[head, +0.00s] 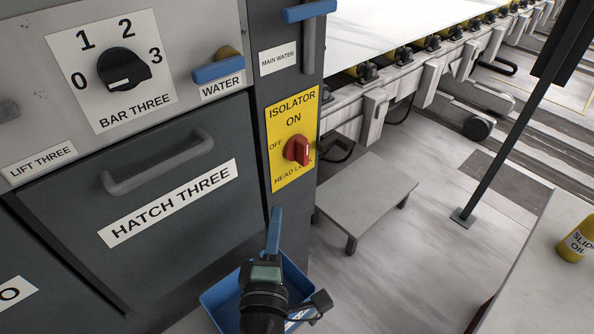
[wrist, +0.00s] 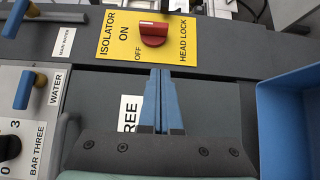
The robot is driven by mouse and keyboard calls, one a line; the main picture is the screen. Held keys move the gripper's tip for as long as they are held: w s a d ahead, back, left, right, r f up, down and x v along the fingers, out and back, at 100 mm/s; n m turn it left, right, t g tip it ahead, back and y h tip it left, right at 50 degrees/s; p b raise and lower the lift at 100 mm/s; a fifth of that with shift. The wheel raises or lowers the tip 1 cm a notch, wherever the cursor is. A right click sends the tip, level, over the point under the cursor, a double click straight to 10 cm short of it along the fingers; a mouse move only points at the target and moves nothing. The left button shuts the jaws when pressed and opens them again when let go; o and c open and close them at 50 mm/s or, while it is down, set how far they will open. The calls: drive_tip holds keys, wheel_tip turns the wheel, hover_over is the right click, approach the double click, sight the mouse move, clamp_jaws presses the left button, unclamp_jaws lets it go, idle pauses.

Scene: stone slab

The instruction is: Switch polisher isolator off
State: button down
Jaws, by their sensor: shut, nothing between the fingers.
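The polisher isolator is a red rotary knob (head: 298,151) on a yellow plate (head: 281,178) marked ISOLATOR, ON, OFF and HEAD LOCK. In the wrist view the red knob (wrist: 153,34) lies with its bar along the line between ON and HEAD LOCK, and a pale mark faces the ON side. My gripper (head: 275,212) is below the plate in the head view, with its blue fingers pointing up. In the wrist view my gripper (wrist: 160,72) has its fingers together and empty, their tips just short of the plate's OFF edge and apart from the knob.
A grey HATCH THREE panel (head: 70,215) with a protruding handle (head: 160,168) is left of the plate. The blue MAIN WATER lever (head: 308,11) is above it. A blue bin (head: 222,300) is below, beside my gripper. A low grey step (head: 368,195) stands right.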

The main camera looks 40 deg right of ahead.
drive_tip(key=p, duration=0.1)
approach(298, 159)
drive_tip(key=w, duration=0.4)
drive_tip(key=shift+w+d+p, duration=0.1)
drive_tip(key=shift+d+p, duration=0.2)
drive_tip(key=shift+d, duration=0.65)
drive_tip(key=shift+w+d+p, duration=0.15)
drive_tip(key=shift+d+p, duration=0.1)
drive_tip(key=shift+d, duration=0.65)
drive_tip(key=shift+f+b, duration=0.15)
drive_tip(key=shift+b, duration=0.25)
drive_tip(key=shift+w+f+b, duration=0.1)
drive_tip(key=shift+b, duration=1.05)
